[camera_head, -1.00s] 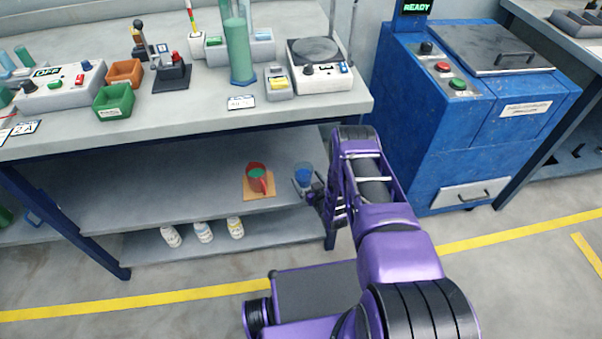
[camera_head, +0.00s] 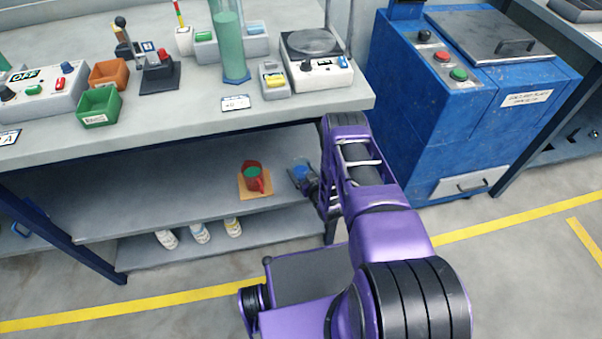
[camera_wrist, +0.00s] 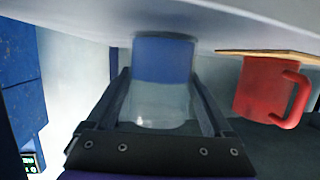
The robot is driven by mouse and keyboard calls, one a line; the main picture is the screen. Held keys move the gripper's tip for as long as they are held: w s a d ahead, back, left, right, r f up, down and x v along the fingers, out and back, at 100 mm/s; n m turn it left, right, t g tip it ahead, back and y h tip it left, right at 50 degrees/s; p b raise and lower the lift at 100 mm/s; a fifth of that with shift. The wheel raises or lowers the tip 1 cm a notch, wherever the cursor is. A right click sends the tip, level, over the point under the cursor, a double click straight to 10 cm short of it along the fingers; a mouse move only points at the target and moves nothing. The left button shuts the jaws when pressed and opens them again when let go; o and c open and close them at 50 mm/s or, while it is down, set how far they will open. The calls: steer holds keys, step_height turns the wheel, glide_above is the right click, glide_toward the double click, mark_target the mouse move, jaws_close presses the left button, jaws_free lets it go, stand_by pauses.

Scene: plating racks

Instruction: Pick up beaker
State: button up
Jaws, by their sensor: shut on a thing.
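The clear beaker with blue liquid (camera_head: 301,172) is on the right part of the middle shelf under the bench. In the wrist view the beaker (camera_wrist: 163,63) stands between the two dark fingers, its blue part toward the shelf surface. My gripper (camera_head: 307,182) is shut on it, with a finger on each side (camera_wrist: 162,100). I cannot tell whether its base touches the shelf. My arm partly hides the gripper in the head view.
A red mug (camera_head: 253,178) with green contents stands on a tan board (camera_head: 262,195) left of the beaker; it also shows in the wrist view (camera_wrist: 262,88). Several white bottles (camera_head: 200,233) stand on the shelf below. A blue cabinet (camera_head: 420,130) is to the right. The bench top (camera_head: 200,125) is overhead.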

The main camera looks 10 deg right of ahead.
steer(key=c, duration=0.5)
steer(key=shift+r, duration=0.15)
